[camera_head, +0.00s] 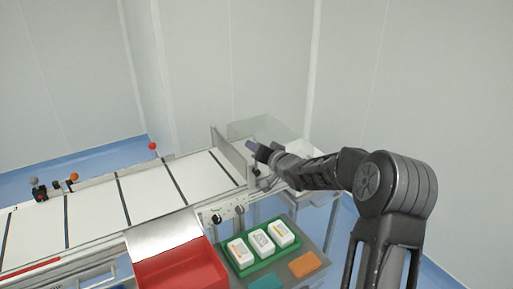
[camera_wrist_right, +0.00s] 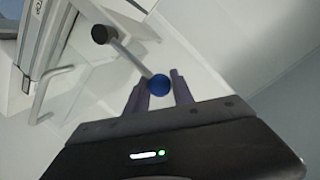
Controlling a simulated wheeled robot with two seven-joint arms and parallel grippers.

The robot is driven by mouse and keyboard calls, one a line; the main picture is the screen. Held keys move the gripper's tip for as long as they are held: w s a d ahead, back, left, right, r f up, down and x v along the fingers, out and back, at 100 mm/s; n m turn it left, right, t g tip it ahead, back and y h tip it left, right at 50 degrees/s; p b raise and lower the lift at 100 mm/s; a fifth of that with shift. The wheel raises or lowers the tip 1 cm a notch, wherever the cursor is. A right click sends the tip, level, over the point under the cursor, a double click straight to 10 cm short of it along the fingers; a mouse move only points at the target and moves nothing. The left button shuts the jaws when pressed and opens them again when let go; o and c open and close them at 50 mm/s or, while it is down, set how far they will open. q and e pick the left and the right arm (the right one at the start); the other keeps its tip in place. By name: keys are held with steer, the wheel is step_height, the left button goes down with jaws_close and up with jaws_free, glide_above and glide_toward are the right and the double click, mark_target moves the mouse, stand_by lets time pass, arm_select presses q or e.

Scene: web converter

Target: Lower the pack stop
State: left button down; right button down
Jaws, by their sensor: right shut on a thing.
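The pack stop lever is a metal rod (camera_wrist_right: 130,58) with a dark round end (camera_wrist_right: 101,34) and a blue ball knob (camera_wrist_right: 159,85) in the right wrist view. My right gripper (camera_wrist_right: 158,88) has its fingers on both sides of the blue knob and is shut on it. In the head view, my right gripper (camera_head: 252,146) is at the far right end of the conveyor. An upright grey plate (camera_head: 225,150) stands across the belt end there. The knob is hidden by my gripper in the head view. My left gripper is not in view.
The white conveyor belt (camera_head: 147,191) with dark crossbars runs left. A clear-walled bin (camera_head: 262,128) stands behind my gripper. In front are a red tray (camera_head: 180,268), a green tray (camera_head: 262,262) with white packs, and an orange block (camera_head: 305,264). Red-knobbed lever (camera_head: 153,146) stands at the belt's far side.

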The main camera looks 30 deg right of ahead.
steer(key=c, duration=1.1)
jaws_free()
steer(key=shift+s, duration=0.1)
steer(key=b+v, duration=0.1)
steer(key=v, duration=0.6)
steer(key=shift+s, duration=0.35)
